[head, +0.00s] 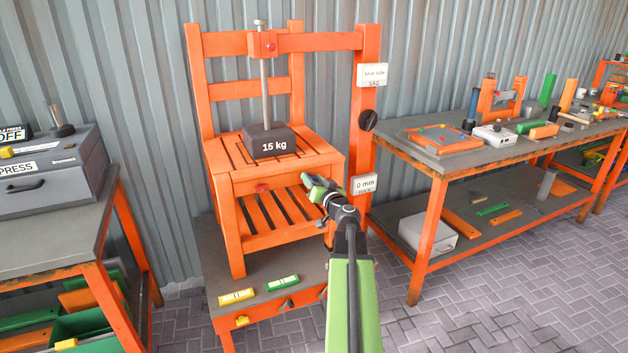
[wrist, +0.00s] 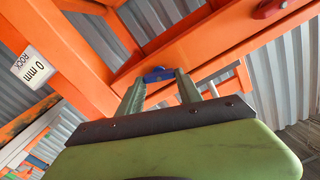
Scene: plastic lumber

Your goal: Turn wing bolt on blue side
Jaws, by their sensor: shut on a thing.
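The orange chair-like wooden frame (head: 235,185) stands on a low table. In the wrist view, a blue wing bolt (wrist: 157,74) sits on the orange frame's rail, between the tips of my gripper (wrist: 158,84). My gripper is shut on it. In the head view, my gripper (head: 312,186) is at the front right of the frame, below the seat; it hides the blue bolt there. A red bolt (head: 262,187) is on the front rail to the left, and a red one shows at the top of the wrist view (wrist: 272,8).
A dark 15 kg block (head: 268,143) rests on the seat below a vertical rod. A "0 mm" sign (head: 364,184) is close right of my gripper, also in the wrist view (wrist: 33,67). A black knob (head: 368,120) is on the right post. Benches stand left and right.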

